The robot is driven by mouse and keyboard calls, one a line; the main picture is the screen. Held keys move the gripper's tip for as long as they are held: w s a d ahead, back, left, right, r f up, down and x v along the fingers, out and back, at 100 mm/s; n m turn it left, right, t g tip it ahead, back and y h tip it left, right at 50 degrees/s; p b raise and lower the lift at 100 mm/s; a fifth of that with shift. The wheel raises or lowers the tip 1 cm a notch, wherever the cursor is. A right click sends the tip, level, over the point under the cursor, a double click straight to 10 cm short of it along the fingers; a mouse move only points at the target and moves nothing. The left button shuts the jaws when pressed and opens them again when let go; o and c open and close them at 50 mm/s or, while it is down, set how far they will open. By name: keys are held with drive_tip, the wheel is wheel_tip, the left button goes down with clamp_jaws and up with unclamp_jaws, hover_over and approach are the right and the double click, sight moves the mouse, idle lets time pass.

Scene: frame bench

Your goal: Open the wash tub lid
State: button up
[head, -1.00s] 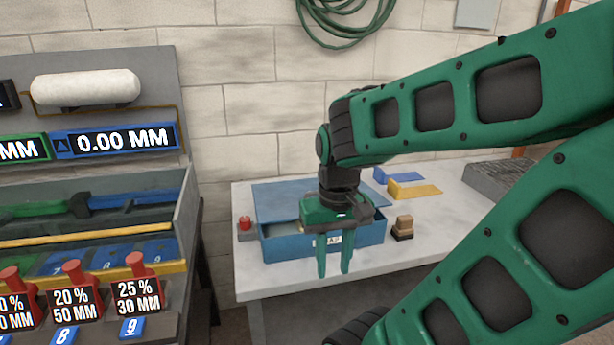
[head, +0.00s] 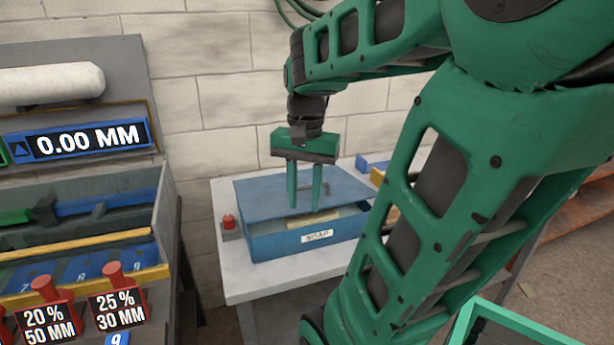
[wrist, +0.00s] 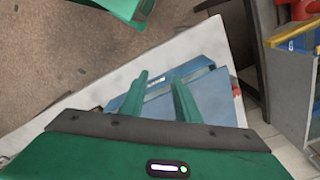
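The wash tub (head: 275,244) is a blue box with a white label reading SOAP, standing on a white bench. Its blue lid (head: 255,196) spans the rear part of the opening in the head view, with a small handle visible behind my fingers. A gap along the front shows something pale yellow inside. My gripper (head: 303,207) points down with its two green fingers apart and empty. In the head view it overlaps the lid; contact cannot be told. In the wrist view the tub (wrist: 190,72) lies beyond the open fingers (wrist: 160,80).
A red knob (head: 228,221) is on the bench left of the tub. Blue and yellow items (head: 376,174) lie behind right, partly hidden by my arm. A grey rack (head: 100,200) with trays and red-handled labels stands left. The bench (head: 250,287) is clear in front.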

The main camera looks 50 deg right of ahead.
drive_tip(key=w+d+r+m, duration=0.7)
drive_tip(key=d+r+m, duration=0.2)
drive_tip(key=d+m, duration=0.15)
drive_tip(key=f, duration=0.7)
drive_tip(key=d+f, duration=0.1)
drive_tip(key=f, duration=0.3)
drive_tip(key=shift+s, duration=0.1)
drive_tip(key=shift+r, duration=0.1)
clamp_jaws()
